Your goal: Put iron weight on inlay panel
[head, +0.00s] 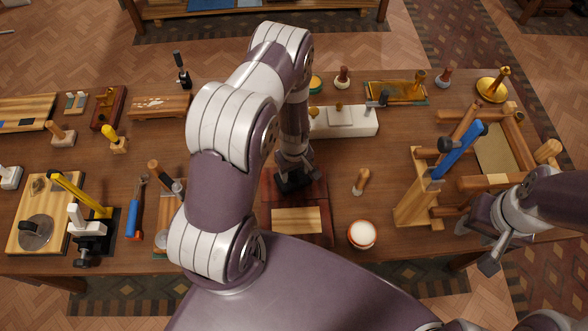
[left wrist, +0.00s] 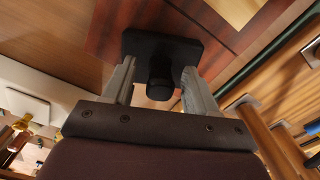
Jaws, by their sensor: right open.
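The iron weight is a black square block with a round knob; it shows in the left wrist view (left wrist: 160,50) and in the head view (head: 293,184). It appears to lie flat on the far part of the inlay panel (head: 297,220), a dark red board with a pale rectangle. The panel also shows in the left wrist view (left wrist: 222,32). My left gripper (left wrist: 160,75) points down with a finger on each side of the knob, and gaps show between fingers and knob. My right gripper (head: 487,248) is open and empty at the table's right front.
A white-topped round jar (head: 362,234) and a wooden-handled stamp (head: 361,182) stand right of the panel. A tall wooden stand with a blue-handled tool (head: 459,150) is further right. A white box (head: 345,122) lies behind. Tools crowd the table's left side.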

